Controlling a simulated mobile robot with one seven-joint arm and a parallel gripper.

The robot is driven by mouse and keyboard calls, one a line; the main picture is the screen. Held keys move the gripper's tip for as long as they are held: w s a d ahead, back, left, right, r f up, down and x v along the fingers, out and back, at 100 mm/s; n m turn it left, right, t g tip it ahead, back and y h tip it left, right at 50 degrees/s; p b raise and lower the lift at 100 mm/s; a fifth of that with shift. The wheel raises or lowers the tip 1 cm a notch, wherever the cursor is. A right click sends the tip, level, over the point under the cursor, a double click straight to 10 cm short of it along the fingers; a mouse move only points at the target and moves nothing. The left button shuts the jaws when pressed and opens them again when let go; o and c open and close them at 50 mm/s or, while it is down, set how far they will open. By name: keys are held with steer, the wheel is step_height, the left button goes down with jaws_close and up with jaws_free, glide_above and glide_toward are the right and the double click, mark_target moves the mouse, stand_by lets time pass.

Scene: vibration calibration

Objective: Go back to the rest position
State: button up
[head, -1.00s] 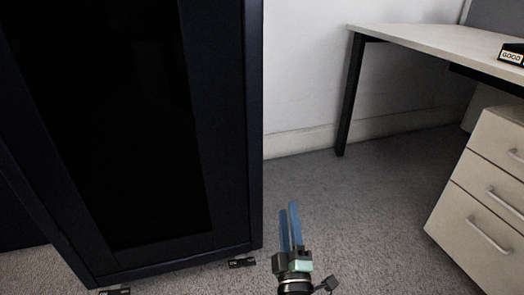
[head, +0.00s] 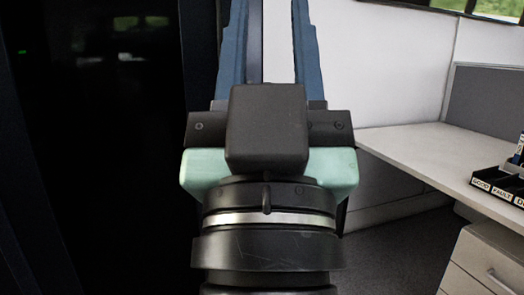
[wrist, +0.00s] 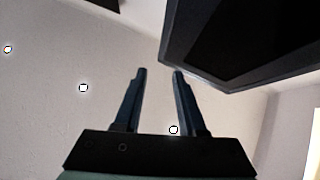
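My gripper (head: 273,45) is raised close in front of the head camera, with its two blue fingers pointing up and a clear gap between them. The fingertips run past the top edge of the head view. In the wrist view my gripper (wrist: 158,75) shows both fingers apart with nothing between them, against a pale surface with small round lights. No object is held.
A tall dark cabinet (head: 100,150) stands close on the left, and its upper corner shows in the wrist view (wrist: 240,45). A desk (head: 430,150) with a labelled black bin tray (head: 500,183) is on the right, above a drawer unit (head: 485,262). Grey floor (head: 400,255) lies between.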

step_height(320, 180, up, 40)
steer(key=s+p, duration=0.2)
steer(key=p, duration=3.5)
steer(key=shift+a+p, duration=0.3)
